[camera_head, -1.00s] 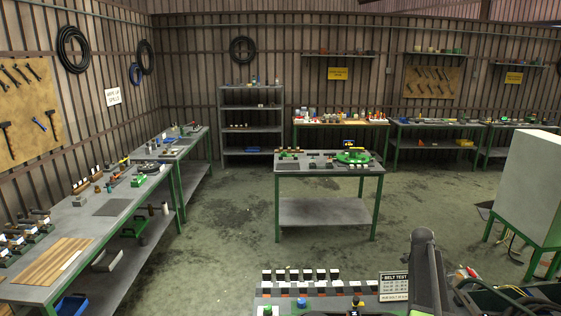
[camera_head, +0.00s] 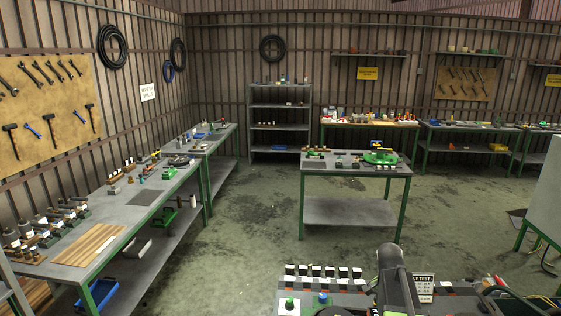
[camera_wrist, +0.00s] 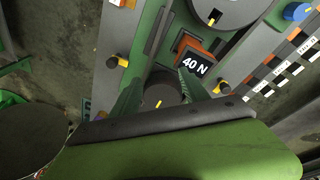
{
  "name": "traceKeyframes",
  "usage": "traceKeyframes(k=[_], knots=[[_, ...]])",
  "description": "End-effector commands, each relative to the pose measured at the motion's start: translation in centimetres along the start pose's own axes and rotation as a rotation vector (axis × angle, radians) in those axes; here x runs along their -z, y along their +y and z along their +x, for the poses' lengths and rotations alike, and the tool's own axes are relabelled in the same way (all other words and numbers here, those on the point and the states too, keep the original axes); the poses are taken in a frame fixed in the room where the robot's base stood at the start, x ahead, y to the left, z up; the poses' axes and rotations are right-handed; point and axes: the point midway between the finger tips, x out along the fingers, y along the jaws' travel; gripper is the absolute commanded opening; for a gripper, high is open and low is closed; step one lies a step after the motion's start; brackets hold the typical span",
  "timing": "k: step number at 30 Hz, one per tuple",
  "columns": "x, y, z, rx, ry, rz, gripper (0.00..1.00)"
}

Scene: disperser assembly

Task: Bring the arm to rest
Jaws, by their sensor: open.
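My gripper (camera_wrist: 160,88) shows in the wrist view as two green fingers spread apart, with nothing held between them. Past the fingertips is a dark block labelled "40 N" (camera_wrist: 194,64) in an orange-edged seat on a green and grey fixture (camera_wrist: 150,40). A dark round knob with a yellow mark (camera_wrist: 168,92) lies behind the fingers. In the head view my dark arm stands at the bottom, right of centre, and hides part of a "BELT TEST" sign (camera_head: 422,289). The gripper itself is not visible there.
A row of white-faced blocks (camera_head: 325,273) stands on the near bench. A green-legged table (camera_head: 355,166) stands mid-room, and a long workbench (camera_head: 118,228) runs along the left wall. The concrete floor (camera_head: 245,240) between them is clear. A pale cabinet (camera_head: 545,210) is at right.

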Motion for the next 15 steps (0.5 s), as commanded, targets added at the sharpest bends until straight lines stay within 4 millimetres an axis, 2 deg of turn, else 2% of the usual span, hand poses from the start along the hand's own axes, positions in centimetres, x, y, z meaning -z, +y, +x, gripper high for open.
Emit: traceKeyframes(k=[1, 3, 6, 11, 12, 15], knots=[[-3.0, -0.8, -0.4, 0.025, -0.007, -0.127, 0.53], [-6.6, -2.2, -1.0, 0.065, -0.013, -0.323, 0.53], [-11.4, -3.7, -1.7, 0.122, -0.015, -0.590, 0.53], [-18.5, -5.2, -2.8, 0.206, -0.004, -0.978, 0.53], [-19.4, -5.5, -1.7, 0.216, -0.002, -1.030, 0.53], [-19.5, -5.6, 1.9, 0.205, -0.017, -1.016, 0.53]])
